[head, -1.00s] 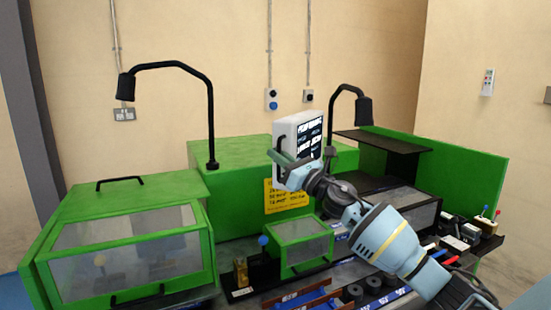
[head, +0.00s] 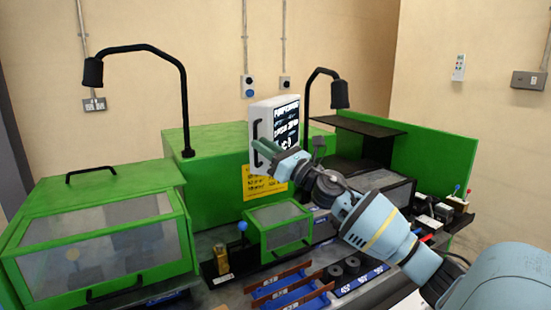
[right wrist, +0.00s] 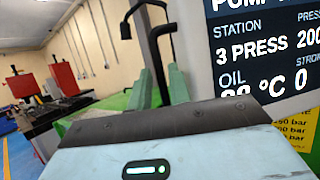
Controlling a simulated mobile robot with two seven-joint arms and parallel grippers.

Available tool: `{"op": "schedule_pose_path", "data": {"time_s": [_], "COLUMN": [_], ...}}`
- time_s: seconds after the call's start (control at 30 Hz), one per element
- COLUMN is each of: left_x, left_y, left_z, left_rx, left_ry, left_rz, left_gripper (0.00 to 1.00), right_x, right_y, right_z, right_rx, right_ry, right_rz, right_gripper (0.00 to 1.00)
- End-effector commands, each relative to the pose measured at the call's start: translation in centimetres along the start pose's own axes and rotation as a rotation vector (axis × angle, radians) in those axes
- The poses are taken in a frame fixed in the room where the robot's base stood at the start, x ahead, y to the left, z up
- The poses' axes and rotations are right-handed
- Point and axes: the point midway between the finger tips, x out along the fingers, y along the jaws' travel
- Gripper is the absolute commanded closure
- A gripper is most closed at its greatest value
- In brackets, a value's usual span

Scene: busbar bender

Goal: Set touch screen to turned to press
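The touch screen (head: 287,125) is a white box with a dark lit face, standing above the green machine. Its face points to the right and towards me. A black handle (head: 255,142) is on its left side. My right gripper (head: 263,153) is at this handle. In the right wrist view the fingers (right wrist: 160,85) stand close together with the dark handle bar (right wrist: 156,55) between them. The screen face (right wrist: 262,45) there reads "STATION 3 PRESS". My left gripper is not in view.
A green guarded box (head: 105,240) stands at the left, and a smaller one (head: 280,228) below the screen. Two black lamps (head: 93,72) (head: 340,95) arch near the screen. A yellow notice (head: 262,186) is behind my right arm.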

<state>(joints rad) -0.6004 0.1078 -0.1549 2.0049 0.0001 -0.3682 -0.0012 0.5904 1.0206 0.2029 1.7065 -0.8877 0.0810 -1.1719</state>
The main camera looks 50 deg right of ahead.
Motion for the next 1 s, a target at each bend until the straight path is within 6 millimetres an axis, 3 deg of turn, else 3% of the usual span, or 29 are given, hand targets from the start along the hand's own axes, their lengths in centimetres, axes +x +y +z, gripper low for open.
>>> {"op": "schedule_pose_path", "data": {"time_s": [0.4, 1.0], "left_x": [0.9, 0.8], "left_y": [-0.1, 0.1], "left_z": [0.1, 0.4], "left_rx": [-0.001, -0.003], "left_ry": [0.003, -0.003], "left_rz": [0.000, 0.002], "left_gripper": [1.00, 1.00], "right_x": [-4.1, -4.6], "right_y": [0.0, 0.0], "right_z": [-0.2, 0.0], "right_rx": [0.001, 0.001], "right_ry": [0.002, 0.000], "right_rz": [0.000, 0.000], "right_gripper": [0.80, 0.80]}}
